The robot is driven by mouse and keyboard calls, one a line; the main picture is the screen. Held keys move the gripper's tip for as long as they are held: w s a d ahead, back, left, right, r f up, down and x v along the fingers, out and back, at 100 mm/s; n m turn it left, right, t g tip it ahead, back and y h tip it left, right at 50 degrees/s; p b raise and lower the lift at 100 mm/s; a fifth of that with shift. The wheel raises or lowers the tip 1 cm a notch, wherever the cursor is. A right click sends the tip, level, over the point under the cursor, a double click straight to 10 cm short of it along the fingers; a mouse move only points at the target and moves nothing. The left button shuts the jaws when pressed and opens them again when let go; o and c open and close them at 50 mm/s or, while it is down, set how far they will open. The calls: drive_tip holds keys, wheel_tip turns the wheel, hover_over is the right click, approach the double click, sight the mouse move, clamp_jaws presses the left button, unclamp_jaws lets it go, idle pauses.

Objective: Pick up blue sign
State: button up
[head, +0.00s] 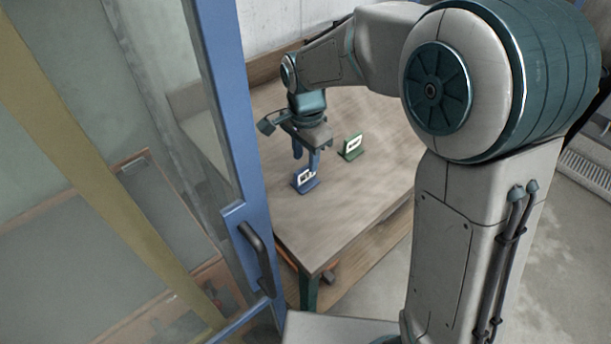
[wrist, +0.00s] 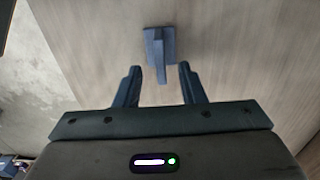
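The blue sign (head: 304,178) stands upright on the wooden table (head: 345,215), with a white face showing in the head view. In the wrist view the blue sign (wrist: 158,48) is seen from above, with its thin upright plate on a flat base. My gripper (head: 307,158) points down just above the sign. In the wrist view my gripper (wrist: 159,72) has its two fingers spread apart. The near end of the sign's plate lies between the fingertips, with a gap on each side. I cannot tell the exact height between the fingertips and the sign.
A green sign (head: 352,146) stands on the table to the right of the blue one. A blue-framed glass door (head: 232,120) with a dark handle (head: 258,258) stands left of the table. The table's front part is clear.

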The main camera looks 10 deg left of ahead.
sight(305, 166)
drive_tip(key=shift+f, duration=2)
clamp_jaws()
drive_tip(key=shift+r, duration=0.15)
drive_tip(key=shift+a+r, duration=0.1)
drive_tip(key=shift+r, duration=0.15)
drive_tip(key=r, duration=0.3)
drive_tip(key=shift+d+r, duration=0.2)
drive_tip(key=shift+r, duration=0.15)
drive_tip(key=s+d+r, duration=0.2)
drive_tip(key=d+r, duration=0.1)
drive_tip(key=d, duration=0.2)
drive_tip(key=s+d+r+b, duration=0.1)
drive_tip(key=s+d+r, duration=0.2)
drive_tip(key=d, duration=0.2)
drive_tip(key=shift+d+r, duration=0.15)
drive_tip(key=shift+r, duration=0.1)
